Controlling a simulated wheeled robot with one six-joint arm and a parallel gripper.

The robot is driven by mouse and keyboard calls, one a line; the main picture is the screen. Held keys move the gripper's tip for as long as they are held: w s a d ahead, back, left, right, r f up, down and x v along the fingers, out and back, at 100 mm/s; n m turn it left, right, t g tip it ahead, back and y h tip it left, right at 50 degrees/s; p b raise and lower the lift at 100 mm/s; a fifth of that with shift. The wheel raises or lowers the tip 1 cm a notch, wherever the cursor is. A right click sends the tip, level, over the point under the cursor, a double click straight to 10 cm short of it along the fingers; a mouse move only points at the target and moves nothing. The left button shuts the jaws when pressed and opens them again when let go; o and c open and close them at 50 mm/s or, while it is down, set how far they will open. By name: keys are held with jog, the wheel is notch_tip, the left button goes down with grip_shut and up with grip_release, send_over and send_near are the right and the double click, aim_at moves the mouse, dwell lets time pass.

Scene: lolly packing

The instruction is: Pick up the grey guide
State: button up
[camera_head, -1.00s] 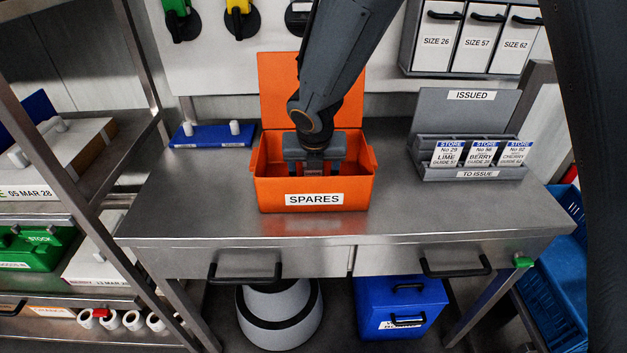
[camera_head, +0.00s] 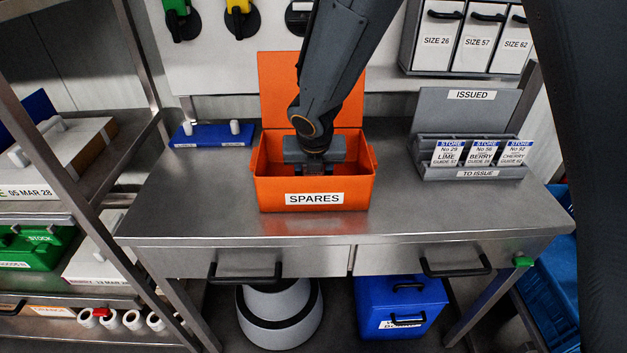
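An orange box (camera_head: 262,192) labelled SPARES stands on the steel table with its lid up at the back. My gripper (camera_head: 315,172) points down into this box, and its fingertips are low inside, behind the front wall. I cannot see whether the fingers are open or shut, or whether anything is between them. No grey guide can be made out; the inside of the box is mostly hidden by my gripper and the front wall.
The steel table (camera_head: 220,215) is clear in front of and beside the box. A blue tray (camera_head: 210,141) with two white pegs lies at the back left. A grey ISSUED box (camera_head: 472,174) with several cards stands at the right. A shelf rack (camera_head: 98,205) is on the left.

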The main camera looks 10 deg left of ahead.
jog(key=c, duration=0.3)
jog(key=shift+r, duration=0.15)
jog(key=shift+c, duration=0.2)
notch_tip(320, 180, up, 18)
jog(key=b, duration=0.1)
dwell(0.3)
dwell(0.5)
